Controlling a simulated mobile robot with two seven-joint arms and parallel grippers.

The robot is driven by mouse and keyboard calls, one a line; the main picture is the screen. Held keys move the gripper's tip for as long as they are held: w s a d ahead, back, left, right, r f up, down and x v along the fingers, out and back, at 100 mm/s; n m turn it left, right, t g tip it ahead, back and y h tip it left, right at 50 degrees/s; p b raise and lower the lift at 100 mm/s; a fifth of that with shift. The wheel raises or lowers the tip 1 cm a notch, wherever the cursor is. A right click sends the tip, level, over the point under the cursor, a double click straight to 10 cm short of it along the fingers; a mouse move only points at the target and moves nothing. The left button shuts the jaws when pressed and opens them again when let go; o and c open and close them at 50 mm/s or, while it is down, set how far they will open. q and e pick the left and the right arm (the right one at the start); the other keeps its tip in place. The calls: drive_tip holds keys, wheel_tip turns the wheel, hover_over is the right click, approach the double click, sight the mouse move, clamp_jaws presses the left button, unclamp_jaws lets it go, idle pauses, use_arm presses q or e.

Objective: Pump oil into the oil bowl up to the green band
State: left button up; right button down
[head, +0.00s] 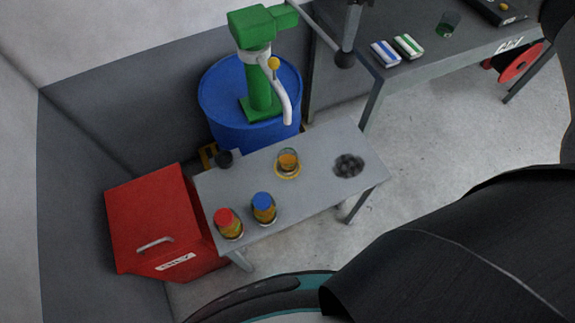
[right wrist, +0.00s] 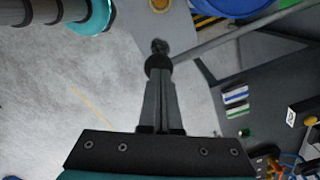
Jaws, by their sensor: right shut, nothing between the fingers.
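The green pump (head: 258,60) stands on a blue drum (head: 235,100), its pale spout (head: 287,105) pointing down toward the small table. A small glass bowl (head: 288,162) with amber oil sits on that table near the spout; I cannot make out a green band or the exact level. The pump's grey lever (head: 318,24) slants out to a black ball knob (head: 345,60). My right gripper (head: 347,46) is shut and empty, its fingertips at the knob, apparently touching it. In the right wrist view the shut fingers (right wrist: 158,80) meet the knob (right wrist: 157,65). My left gripper is not in view.
The small grey table (head: 325,190) also holds a red-capped jar (head: 228,225), a blue-capped jar (head: 263,208) and a dark pile (head: 348,166). A red box (head: 150,215) stands left. A dark bench (head: 425,75) with small packs is at the right. Floor between is clear.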

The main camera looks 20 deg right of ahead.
sight(343, 63)
drive_tip(key=shift+f, duration=0.35)
drive_tip(key=shift+f+b, duration=2.45)
drive_tip(key=shift+f, duration=0.75)
drive_tip(key=shift+r, duration=0.2)
wheel_tip(343, 63, up, 19)
drive_tip(key=w+p, duration=0.2)
drive_tip(key=p, duration=1.2)
drive_tip(key=shift+f, duration=0.2)
